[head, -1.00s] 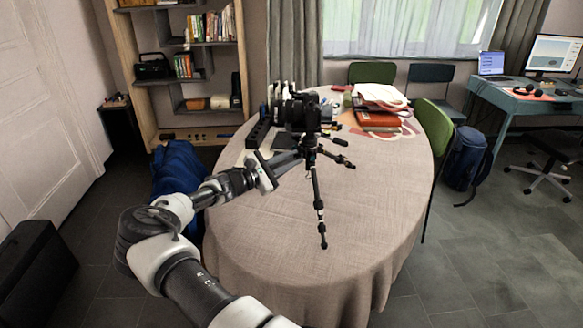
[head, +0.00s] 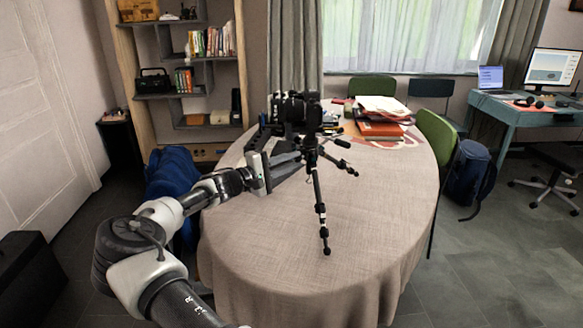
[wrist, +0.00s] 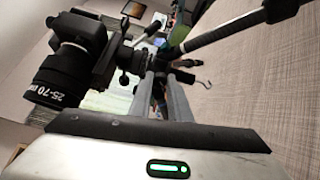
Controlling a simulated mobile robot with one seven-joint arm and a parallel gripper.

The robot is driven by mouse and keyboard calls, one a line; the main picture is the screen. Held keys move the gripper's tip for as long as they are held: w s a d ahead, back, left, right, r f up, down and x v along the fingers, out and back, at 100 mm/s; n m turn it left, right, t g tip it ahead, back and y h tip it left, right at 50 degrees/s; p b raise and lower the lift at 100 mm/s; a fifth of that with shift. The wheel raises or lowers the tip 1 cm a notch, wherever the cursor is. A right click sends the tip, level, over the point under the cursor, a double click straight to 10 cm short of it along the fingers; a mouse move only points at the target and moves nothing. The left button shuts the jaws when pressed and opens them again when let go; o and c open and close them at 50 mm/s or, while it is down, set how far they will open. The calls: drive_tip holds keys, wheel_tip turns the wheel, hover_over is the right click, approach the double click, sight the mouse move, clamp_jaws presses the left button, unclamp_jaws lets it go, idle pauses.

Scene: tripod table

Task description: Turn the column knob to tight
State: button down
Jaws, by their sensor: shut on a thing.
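A black camera (head: 297,112) sits on a black tripod (head: 318,200), which stands upright on the table with its legs spread. In the wrist view the camera (wrist: 70,60) shows at the left, with a tripod leg (wrist: 225,30) at the upper right. My gripper (head: 298,158) reaches in from the left at the tripod's column, just below the camera. In the wrist view my gripper (wrist: 160,84) has its two grey fingers around a small dark part at the column, apparently the column knob. The knob is mostly hidden between the fingers, so its setting cannot be read.
The oval table (head: 270,235) has a beige cloth, bare at the front and right. Papers and red books (head: 381,118) lie behind the tripod.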

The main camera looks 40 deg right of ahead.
drive_tip(key=shift+m, duration=0.3)
idle(0.4)
drive_tip(key=c, duration=1.6)
unclamp_jaws()
drive_tip(key=shift+c, duration=0.2)
drive_tip(key=a+p, duration=0.2)
drive_tip(key=a, duration=1.5)
drive_tip(key=shift+s+a, duration=0.25)
drive_tip(key=shift+s, duration=0.2)
